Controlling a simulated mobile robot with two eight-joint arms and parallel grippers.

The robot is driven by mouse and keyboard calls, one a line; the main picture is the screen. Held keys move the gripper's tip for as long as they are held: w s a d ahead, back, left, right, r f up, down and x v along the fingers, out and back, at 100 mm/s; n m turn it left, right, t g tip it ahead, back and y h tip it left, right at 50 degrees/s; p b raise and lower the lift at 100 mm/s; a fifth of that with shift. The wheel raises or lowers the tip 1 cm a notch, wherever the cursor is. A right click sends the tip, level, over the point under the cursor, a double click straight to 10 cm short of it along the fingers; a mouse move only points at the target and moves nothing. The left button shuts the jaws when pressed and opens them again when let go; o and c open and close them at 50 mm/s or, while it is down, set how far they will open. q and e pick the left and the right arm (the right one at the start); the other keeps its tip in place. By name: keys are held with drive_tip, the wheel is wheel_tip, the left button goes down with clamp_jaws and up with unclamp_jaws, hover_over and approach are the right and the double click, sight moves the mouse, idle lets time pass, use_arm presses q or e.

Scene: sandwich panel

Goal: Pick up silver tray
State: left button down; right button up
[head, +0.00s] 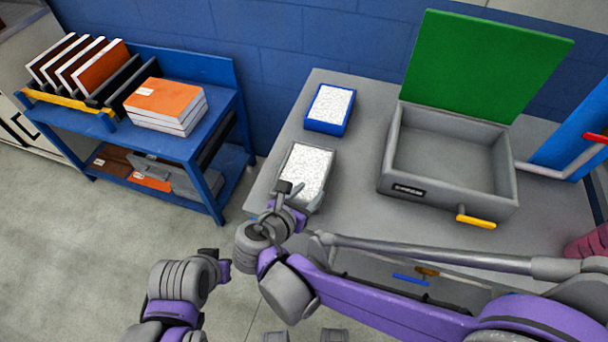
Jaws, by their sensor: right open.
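The silver tray (307,166), a grey shallow tray filled with white speckled material, lies on the grey table near its left edge. My right gripper (290,190) is at the tray's near end, open, with its fingers overlapping the near edge in the picture. I cannot tell whether they touch the tray. The arm hides part of that near end. My left arm shows at the lower left, off the table; its gripper's fingers cannot be made out clearly.
A blue tray (329,108) with similar white filling stands just behind. A grey box (448,160) with a raised green lid (487,62) and yellow latch stands right. A blue shelf cart (200,150) with orange-and-white panels stands left. The tabletop between trays and box is clear.

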sight(325, 180)
drive_tip(key=x, duration=0.8)
drive_tip(key=shift+s+d+f, duration=0.1)
drive_tip(key=shift+f, duration=0.05)
clamp_jaws()
idle(1.2)
